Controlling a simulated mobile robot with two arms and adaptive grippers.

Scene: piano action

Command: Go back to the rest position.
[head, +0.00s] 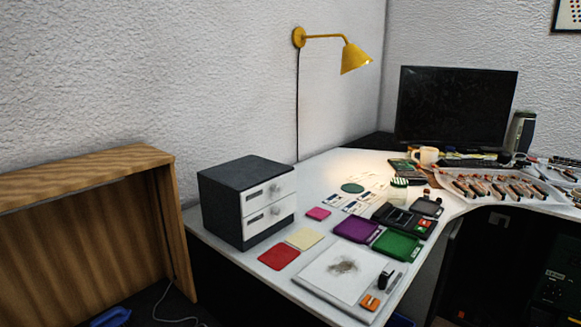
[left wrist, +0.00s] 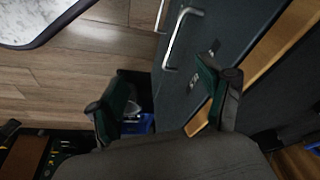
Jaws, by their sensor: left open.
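My left gripper (left wrist: 166,98) shows in the left wrist view with its two dark fingers spread wide apart. It is open and nothing is between the fingertips. Behind it are a dark cabinet front with a metal bar handle (left wrist: 180,34) and a wood-plank floor (left wrist: 100,62). Neither of my arms shows in the head view, and my right gripper is in no view.
In the head view a white desk (head: 325,170) holds a small drawer unit (head: 222,203), coloured trays and mats, a monitor (head: 455,108) and a tray of piano parts (head: 500,186). A wooden cabinet (head: 90,235) stands left. A blue item (left wrist: 138,123) lies below my left gripper.

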